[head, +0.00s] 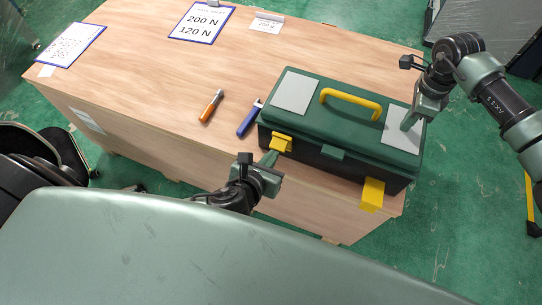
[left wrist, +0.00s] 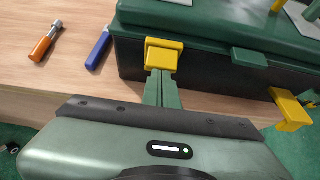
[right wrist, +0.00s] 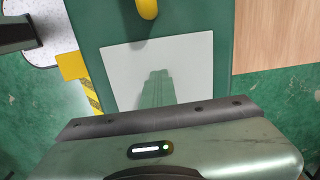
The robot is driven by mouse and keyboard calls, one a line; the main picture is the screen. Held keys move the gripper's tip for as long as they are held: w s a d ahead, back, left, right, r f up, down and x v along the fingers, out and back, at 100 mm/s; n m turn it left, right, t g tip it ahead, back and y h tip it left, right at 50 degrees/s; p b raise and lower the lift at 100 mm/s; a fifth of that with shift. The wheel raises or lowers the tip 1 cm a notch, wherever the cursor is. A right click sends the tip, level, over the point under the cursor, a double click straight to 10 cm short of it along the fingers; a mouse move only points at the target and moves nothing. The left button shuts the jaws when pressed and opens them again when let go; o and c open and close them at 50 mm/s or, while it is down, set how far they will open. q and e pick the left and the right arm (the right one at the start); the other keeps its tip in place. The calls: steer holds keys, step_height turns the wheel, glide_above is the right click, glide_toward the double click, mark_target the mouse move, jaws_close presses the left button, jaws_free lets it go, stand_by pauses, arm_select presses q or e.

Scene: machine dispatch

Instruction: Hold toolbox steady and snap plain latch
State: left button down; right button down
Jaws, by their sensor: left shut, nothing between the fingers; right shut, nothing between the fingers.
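The dark green toolbox (head: 345,130) sits upright at the table's front right edge, with a yellow handle (head: 352,99) on its closed lid. A plain yellow latch (head: 281,142) is at its left front and also shows in the left wrist view (left wrist: 163,54). My left gripper (head: 270,157) is shut and empty, its tips at the lower edge of this latch; contact is unclear. A second yellow latch (head: 373,194) juts out at the right front. My right gripper (head: 407,123) is shut and empty, its tips over the light grey right lid pad (right wrist: 140,62), touching or just above.
An orange-handled screwdriver (head: 211,106) and a blue-handled tool (head: 249,119) lie left of the toolbox on the wooden table (head: 140,80). A sign (head: 202,22) reads 200 N and 120 N. The table's left part is mostly clear.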

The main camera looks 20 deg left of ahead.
arm_select(q)
steer(key=shift+w+r, duration=0.85)
steer(key=shift+w, duration=0.2)
steer(key=shift+r, duration=0.1)
